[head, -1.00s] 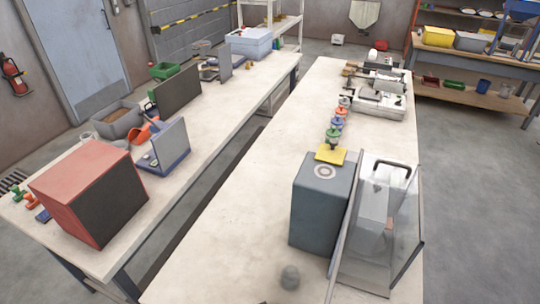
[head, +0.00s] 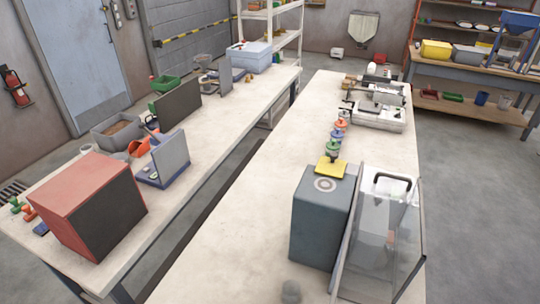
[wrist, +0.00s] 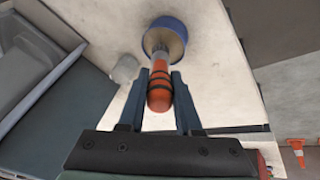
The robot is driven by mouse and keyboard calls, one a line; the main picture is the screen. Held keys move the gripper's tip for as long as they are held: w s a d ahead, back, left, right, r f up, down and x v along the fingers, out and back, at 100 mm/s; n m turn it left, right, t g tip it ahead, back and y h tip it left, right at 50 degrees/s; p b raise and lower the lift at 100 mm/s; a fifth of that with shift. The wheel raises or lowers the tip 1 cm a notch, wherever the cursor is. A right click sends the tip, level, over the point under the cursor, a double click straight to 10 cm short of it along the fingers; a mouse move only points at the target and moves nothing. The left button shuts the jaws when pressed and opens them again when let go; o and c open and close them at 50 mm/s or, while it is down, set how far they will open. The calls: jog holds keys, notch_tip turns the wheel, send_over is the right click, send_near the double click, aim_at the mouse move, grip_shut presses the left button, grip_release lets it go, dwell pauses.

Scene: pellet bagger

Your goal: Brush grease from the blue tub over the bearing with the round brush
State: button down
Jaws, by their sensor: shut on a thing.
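My gripper (wrist: 161,76) is shut on the orange, black-banded handle of the round brush (wrist: 160,99) in the wrist view. The brush's grey shaft points away from me toward the blue tub (wrist: 168,23). The tub is round with a blue rim and a tan inside. The brush end overlaps the tub's near side; I cannot tell whether it is inside or touching grease. I cannot make out the bearing in either view. My gripper, the brush and the tub do not show in the head view.
A grey rounded piece (wrist: 125,68) stands left of the tub. In the head view a dark grey box (head: 320,222) and a clear guard (head: 383,245) stand on the right bench (head: 225,255). A red box (head: 88,200) is on the left bench. An orange cone (wrist: 297,150) shows lower right.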

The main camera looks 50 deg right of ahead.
jog(key=shift+f, duration=0.45)
dwell(1.5)
notch_tip(320, 180, up, 7)
jog(key=p, duration=0.7)
jog(key=shift+r, duration=0.1)
dwell(0.8)
jog(key=w+a+f+n+b, duration=0.2)
jog(key=a+b, duration=0.4)
jog(key=a, duration=0.4)
jog(key=w+a+f+n+t+y+b, duration=0.1)
jog(key=a+b, duration=0.4)
jog(key=a, duration=0.6)
notch_tip(320, 180, down, 2)
jog(key=shift+w+n+b, duration=0.35)
jog(key=shift+w+n, duration=0.05)
jog(key=shift+w, duration=0.1)
